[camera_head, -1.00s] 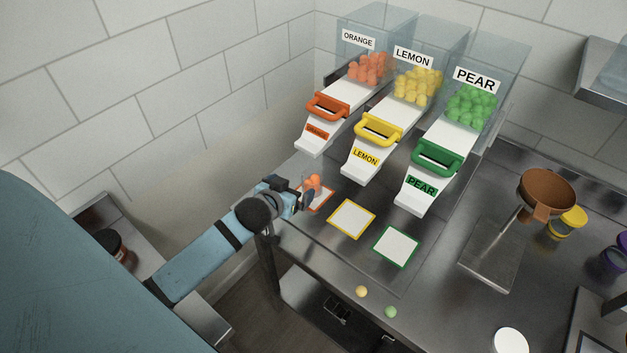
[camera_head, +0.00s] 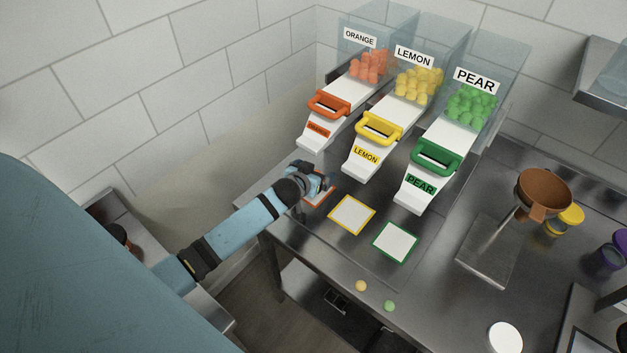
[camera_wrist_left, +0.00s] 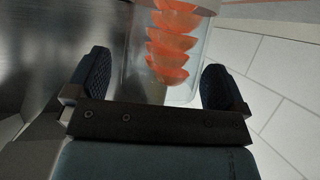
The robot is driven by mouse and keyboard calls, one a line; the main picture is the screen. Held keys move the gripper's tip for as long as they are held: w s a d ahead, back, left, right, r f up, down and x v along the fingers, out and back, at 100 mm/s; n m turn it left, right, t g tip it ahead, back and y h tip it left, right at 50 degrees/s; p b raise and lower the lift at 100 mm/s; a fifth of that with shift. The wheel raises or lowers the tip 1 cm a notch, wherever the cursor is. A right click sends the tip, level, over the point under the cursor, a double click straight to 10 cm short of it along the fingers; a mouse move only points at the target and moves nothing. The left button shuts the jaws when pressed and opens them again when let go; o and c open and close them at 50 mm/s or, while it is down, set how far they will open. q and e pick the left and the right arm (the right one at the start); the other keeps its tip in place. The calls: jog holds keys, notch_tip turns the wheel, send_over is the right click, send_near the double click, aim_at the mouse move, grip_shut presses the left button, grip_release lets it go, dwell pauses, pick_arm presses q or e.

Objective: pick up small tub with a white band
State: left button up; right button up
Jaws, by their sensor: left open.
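A small clear tub (camera_wrist_left: 188,88) with orange gummies stands between the fingers of my left gripper (camera_wrist_left: 157,82) in the left wrist view. A pale edge shows at its top there, but I cannot tell whether it is a white band. In the head view my left gripper (camera_head: 318,183) is at the orange-bordered pad (camera_head: 320,198) below the orange chute and mostly hides the tub. The gripper is open, with a finger on each side of the tub and gaps visible. My right gripper is out of view.
Orange, lemon and pear dispensers with handles (camera_head: 329,104) stand just behind. Yellow-bordered (camera_head: 352,215) and green-bordered (camera_head: 395,242) pads lie empty to the right. A brown funnel on a stand (camera_head: 543,190), yellow-lidded tub (camera_head: 571,217) and purple tub (camera_head: 609,257) are farther right.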

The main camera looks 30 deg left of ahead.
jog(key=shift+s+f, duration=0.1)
pick_arm(q)
jog(key=shift+s, duration=0.1)
jog(key=c, duration=1)
jog(key=shift+c, duration=0.4)
jog(key=shift+r, duration=0.1)
jog(key=shift+r, duration=0.6)
jog(key=s+d+r+b, duration=0.2)
jog(key=s+b, duration=0.2)
jog(key=s, duration=1.3)
jog(key=shift+s, duration=0.4)
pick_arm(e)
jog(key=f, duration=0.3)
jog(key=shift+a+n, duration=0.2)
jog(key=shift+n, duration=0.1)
